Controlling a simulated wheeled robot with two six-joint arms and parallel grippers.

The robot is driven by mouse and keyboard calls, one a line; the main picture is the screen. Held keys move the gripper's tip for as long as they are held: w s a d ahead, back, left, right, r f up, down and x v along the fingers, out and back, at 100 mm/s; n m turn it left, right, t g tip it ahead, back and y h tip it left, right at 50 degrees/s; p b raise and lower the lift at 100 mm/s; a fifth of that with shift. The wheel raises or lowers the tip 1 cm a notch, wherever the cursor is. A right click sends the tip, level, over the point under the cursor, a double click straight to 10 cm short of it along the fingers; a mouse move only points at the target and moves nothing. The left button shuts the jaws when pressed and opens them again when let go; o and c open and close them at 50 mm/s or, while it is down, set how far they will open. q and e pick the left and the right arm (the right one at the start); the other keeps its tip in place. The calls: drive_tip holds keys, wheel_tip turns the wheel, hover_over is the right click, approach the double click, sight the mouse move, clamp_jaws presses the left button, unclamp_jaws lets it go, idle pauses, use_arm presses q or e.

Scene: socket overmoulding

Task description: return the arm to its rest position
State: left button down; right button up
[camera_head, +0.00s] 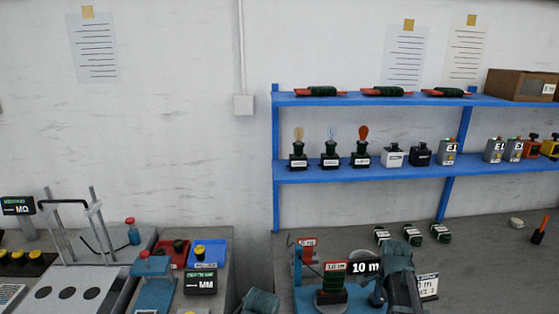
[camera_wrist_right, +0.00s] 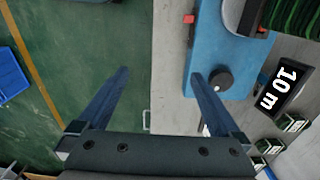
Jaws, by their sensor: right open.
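My right gripper (camera_wrist_right: 159,73) is open in the right wrist view, with nothing between its two blue fingers. It is over the front edge of the grey bench, with green floor to its left. My right arm (camera_head: 403,272) shows at the bottom of the head view, in front of the bench; its fingers cannot be made out there. A teal part of my arm (camera_head: 259,302) shows at the bottom centre. My left gripper is not in view.
A blue fixture (camera_wrist_right: 208,52) with a black knob (camera_wrist_right: 221,79) lies close to the right finger. A "10 m" display (camera_head: 365,267) stands beside my right arm. Blue shelves (camera_head: 370,171) hold lamps and boxes behind. Green floor (camera_wrist_right: 100,45) is clear.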

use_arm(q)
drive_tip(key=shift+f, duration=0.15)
use_arm(e)
drive_tip(key=s+a+n, duration=0.7)
drive_tip(key=a+n, duration=0.3)
drive_tip(key=a, duration=0.2)
drive_tip(key=s+a+n+h, duration=0.1)
drive_tip(key=s+a+n, duration=0.7)
drive_tip(key=a+n, duration=0.3)
drive_tip(key=shift+s+a, duration=0.3)
drive_tip(key=shift+a, duration=0.3)
drive_tip(key=shift+f, duration=0.15)
idle(0.5)
